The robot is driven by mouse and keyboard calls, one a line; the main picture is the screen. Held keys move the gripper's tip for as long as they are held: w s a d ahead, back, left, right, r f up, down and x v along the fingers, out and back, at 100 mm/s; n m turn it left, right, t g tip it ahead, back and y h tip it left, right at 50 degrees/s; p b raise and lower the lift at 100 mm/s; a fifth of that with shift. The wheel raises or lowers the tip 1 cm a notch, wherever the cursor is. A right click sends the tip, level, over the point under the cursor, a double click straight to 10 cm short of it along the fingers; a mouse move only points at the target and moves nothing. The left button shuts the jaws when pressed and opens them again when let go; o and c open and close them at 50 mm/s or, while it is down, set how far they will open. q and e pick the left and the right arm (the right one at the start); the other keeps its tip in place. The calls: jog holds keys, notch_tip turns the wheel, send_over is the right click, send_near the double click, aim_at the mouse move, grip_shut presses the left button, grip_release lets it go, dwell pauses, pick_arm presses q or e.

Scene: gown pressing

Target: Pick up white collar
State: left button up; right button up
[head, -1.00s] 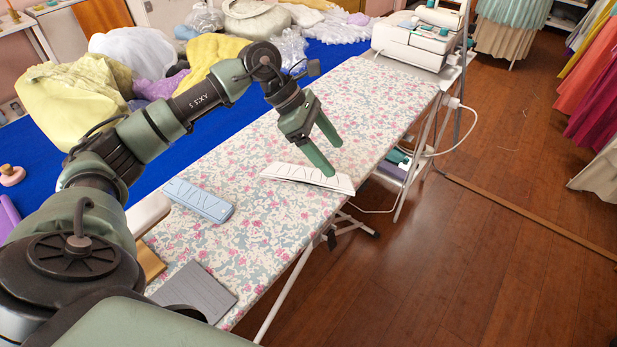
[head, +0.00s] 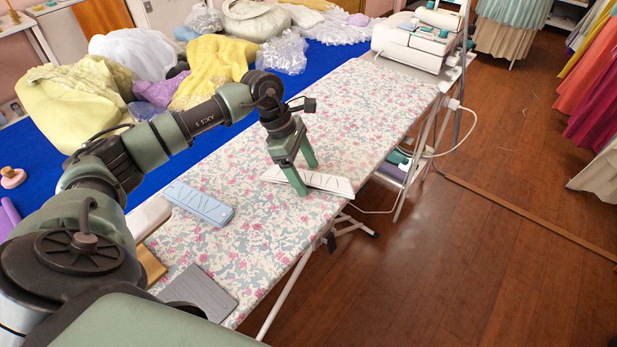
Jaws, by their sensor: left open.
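The white collar (head: 328,182) lies on the floral ironing board (head: 369,108), a flat strip with thin dark line marks. My left gripper (head: 309,180) is open, its two fingers pointing down at the collar's left part. One finger is in front of the collar's near side and the other is toward its far side. The near finger hides a piece of the collar. I cannot tell whether either finger touches it. My right gripper is not in view.
A blue folded piece (head: 199,203) and a grey flat piece (head: 200,291) lie on the board's near part. Heaped fabrics (head: 70,85) cover the blue table to the left.

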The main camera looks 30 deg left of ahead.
aim_at(306, 177)
pick_arm(q)
jog(key=c, duration=1.4)
jog(key=shift+c, duration=0.3)
jog(key=shift+r, duration=0.1)
notch_tip(306, 177, up, 20)
jog(key=b, duration=0.2)
